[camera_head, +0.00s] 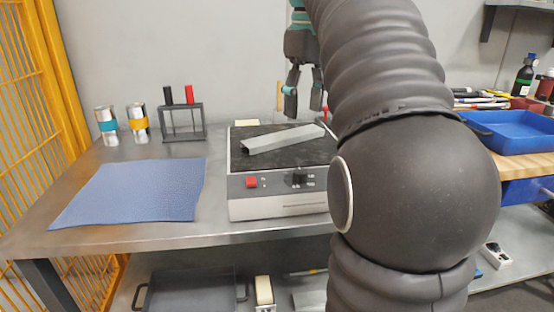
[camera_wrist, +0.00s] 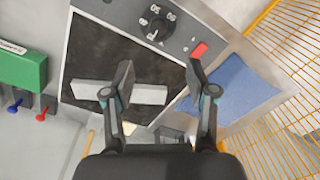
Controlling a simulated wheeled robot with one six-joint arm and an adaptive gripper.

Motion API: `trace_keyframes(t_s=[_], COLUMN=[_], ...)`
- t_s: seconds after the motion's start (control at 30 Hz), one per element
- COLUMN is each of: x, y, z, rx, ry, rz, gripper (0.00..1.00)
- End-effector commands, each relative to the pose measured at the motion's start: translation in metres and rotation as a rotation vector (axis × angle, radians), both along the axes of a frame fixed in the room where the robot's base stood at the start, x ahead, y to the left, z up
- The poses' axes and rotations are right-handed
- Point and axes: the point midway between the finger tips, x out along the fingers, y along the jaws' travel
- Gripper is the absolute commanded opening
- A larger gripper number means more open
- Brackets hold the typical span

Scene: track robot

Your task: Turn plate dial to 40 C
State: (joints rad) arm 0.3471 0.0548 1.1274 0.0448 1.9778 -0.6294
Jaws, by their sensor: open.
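The hot plate (camera_head: 279,206) is a pale box with a black top, standing on the metal table. Its dial (camera_head: 299,178) is a black knob on the front panel, right of a red switch (camera_head: 251,182). The dial also shows in the wrist view (camera_wrist: 157,29) with printed marks around it, too small to read surely. A grey metal bar (camera_head: 283,139) lies across the black top. My gripper (camera_head: 304,102) is open and empty, above and behind the plate in the head view. In the wrist view its fingers (camera_wrist: 160,78) are spread over the plate, apart from the dial.
A blue mat (camera_head: 133,191) lies left of the plate. Two banded cans (camera_head: 139,122) and a small black rack (camera_head: 183,122) stand behind it. A blue tray (camera_head: 512,133) is at the right. My arm hides the table right of the plate.

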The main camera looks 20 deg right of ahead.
Motion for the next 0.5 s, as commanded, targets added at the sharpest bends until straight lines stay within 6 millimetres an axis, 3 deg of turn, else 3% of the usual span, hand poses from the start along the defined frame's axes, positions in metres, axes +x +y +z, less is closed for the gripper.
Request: trace_keyframes(t_s=[0.17, 0.5], x=[0.002, 0.001], y=[-0.005, -0.003], z=[0.0, -0.045], rx=[0.006, 0.005], ry=[0.013, 0.013], rz=[0.011, 0.011], gripper=[0.57, 0.57])
